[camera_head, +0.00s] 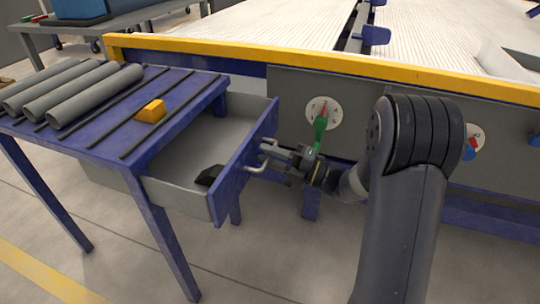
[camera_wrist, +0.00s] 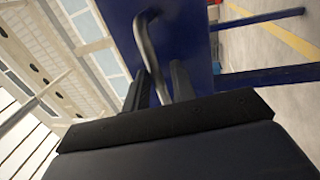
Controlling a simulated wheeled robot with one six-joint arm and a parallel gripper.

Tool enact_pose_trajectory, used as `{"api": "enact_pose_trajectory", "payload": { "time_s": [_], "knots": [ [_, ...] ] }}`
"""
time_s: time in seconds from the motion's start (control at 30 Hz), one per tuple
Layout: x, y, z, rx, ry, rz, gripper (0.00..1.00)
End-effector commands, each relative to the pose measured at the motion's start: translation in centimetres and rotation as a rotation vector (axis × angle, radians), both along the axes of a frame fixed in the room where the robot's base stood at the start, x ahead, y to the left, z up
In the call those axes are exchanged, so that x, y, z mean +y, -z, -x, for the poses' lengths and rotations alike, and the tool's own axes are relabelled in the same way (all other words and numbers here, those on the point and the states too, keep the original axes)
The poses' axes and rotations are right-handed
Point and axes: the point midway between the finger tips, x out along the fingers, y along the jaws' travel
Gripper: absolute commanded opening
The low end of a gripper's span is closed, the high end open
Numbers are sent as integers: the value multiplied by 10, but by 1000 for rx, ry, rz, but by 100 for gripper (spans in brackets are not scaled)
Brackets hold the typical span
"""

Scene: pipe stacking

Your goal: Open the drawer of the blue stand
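The blue stand (camera_head: 185,90) is a table with blue legs on the left of the head view. Its grey drawer (camera_head: 190,150) is pulled well out, and its inside shows. The drawer's blue front (camera_head: 243,165) faces right and carries a metal bar handle (camera_head: 252,169). My gripper (camera_head: 268,158) is at this handle, to the right of the drawer front. In the wrist view the curved handle (camera_wrist: 147,40) runs down between my two dark fingers (camera_wrist: 158,82), which stand apart with gaps beside it. The gripper looks open around the handle.
A black object (camera_head: 208,175) lies in the drawer. Several grey pipes (camera_head: 95,95) and a yellow block (camera_head: 152,111) rest on the stand. Open floor lies in front.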

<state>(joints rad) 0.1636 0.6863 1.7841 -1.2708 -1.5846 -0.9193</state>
Motion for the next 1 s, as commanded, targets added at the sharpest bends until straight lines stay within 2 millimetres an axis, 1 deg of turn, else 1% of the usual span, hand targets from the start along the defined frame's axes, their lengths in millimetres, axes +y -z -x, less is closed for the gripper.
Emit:
{"api": "enact_pose_trajectory", "payload": {
  "time_s": [0.13,0.23,0.6,0.7,0.8,1.0],
  "knots": [
    [-3,0,1,0,1,0,24],
    [-11,1,4,1,2,1,24],
    [-73,14,29,3,5,-1,24],
    [-85,17,34,2,4,-1,24],
    [-93,19,38,1,3,0,24],
    [-98,21,41,0,0,0,24]
  ]
}}
